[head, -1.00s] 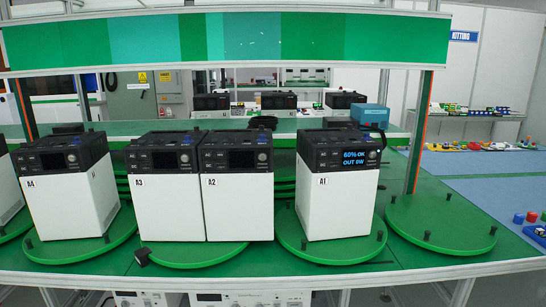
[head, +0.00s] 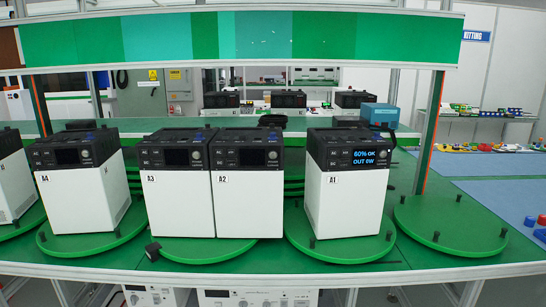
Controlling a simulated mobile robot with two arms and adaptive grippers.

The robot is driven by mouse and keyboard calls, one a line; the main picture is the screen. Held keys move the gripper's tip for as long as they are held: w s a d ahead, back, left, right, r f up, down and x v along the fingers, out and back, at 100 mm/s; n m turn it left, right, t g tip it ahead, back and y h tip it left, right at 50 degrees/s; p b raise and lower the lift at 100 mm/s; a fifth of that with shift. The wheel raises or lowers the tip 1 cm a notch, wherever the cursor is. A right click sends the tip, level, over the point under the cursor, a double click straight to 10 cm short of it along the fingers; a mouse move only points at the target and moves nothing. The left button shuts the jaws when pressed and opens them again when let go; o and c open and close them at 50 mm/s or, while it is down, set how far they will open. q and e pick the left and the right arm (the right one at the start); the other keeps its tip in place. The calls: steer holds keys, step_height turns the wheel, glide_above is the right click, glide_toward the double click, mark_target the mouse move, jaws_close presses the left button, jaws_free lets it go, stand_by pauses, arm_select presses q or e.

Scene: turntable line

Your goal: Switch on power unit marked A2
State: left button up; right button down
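The power unit marked A2 (head: 247,201) is a white box with a black top panel, and its screen (head: 252,157) is dark. It stands right beside the unit marked A3 (head: 178,202), with almost no gap between them. The unit marked A1 (head: 344,205) stands to the right and its screen (head: 370,157) is lit, reading "60% OK OUT 0W". The unit marked A4 (head: 84,200) stands to the left with a dark screen. Neither of my grippers is in view.
The units stand on round green turntables on a green bench. An empty turntable (head: 450,223) with small black posts is at the right. A small black block (head: 152,252) lies at the front edge below A3. A green overhead panel (head: 380,38) spans the bench.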

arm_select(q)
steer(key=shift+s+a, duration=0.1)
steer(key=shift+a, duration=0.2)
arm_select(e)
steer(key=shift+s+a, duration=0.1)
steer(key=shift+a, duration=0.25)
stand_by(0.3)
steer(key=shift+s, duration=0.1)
